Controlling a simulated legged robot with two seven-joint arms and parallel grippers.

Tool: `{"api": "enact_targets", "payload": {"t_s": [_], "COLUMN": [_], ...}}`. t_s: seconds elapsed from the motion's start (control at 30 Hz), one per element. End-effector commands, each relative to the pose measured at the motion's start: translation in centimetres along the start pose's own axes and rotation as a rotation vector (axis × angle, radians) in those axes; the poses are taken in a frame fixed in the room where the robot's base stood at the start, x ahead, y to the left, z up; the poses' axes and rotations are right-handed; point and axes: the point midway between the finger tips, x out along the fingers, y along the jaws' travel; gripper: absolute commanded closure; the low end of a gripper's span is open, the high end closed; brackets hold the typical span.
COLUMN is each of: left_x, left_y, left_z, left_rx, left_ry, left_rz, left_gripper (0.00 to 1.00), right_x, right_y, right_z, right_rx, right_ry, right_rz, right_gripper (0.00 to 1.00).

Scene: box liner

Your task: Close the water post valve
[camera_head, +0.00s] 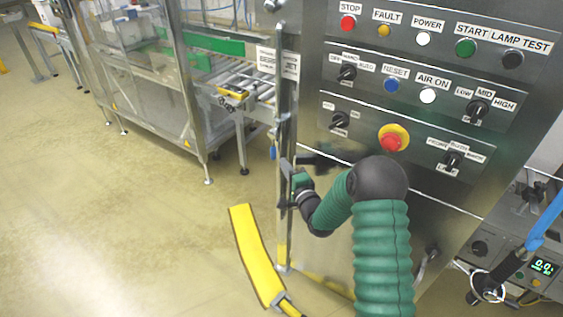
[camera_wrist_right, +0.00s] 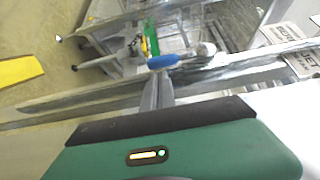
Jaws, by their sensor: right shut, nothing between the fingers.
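The water post (camera_head: 283,110) is a vertical metal pipe beside the control cabinet. Its valve has a blue lever handle (camera_head: 273,152), on the post's left side in the head view. In the right wrist view the blue handle (camera_wrist_right: 163,62) lies roughly along the post (camera_wrist_right: 90,98), just beyond my fingertips. My right gripper (camera_head: 287,186) is shut and empty beside the post, a little below the handle. In the right wrist view its fingers (camera_wrist_right: 158,88) point at the handle; I cannot tell whether they touch it. My left gripper is not in view.
The control cabinet (camera_head: 330,180) with buttons and knobs stands close on the right. A yellow floor strip (camera_head: 255,255) lies at the post's left. A roller conveyor (camera_head: 250,80) stands behind. A blue hose (camera_head: 548,218) hangs at far right. The floor at left is open.

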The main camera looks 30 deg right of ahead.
Motion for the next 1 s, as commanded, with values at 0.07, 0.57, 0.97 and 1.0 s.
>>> {"api": "enact_targets", "payload": {"t_s": [0.07, 0.57, 0.97, 1.0], "left_x": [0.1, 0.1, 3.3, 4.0], "left_y": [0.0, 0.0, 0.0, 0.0], "left_z": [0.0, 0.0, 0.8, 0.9], "left_rx": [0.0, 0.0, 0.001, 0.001], "left_ry": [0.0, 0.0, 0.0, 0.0], "left_rz": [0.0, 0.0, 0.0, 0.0], "left_gripper": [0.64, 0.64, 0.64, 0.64], "right_x": [1.2, 2.9, 3.6, 3.8], "right_y": [0.0, 0.0, 1.2, 1.4], "right_z": [0.0, 0.0, 0.5, 0.5], "right_rx": [-0.001, -0.001, 0.056, 0.069], "right_ry": [0.001, 0.001, 0.001, 0.001], "right_rz": [-0.001, 0.001, -0.084, -0.104], "right_gripper": [1.0, 1.0, 1.0, 1.0]}}
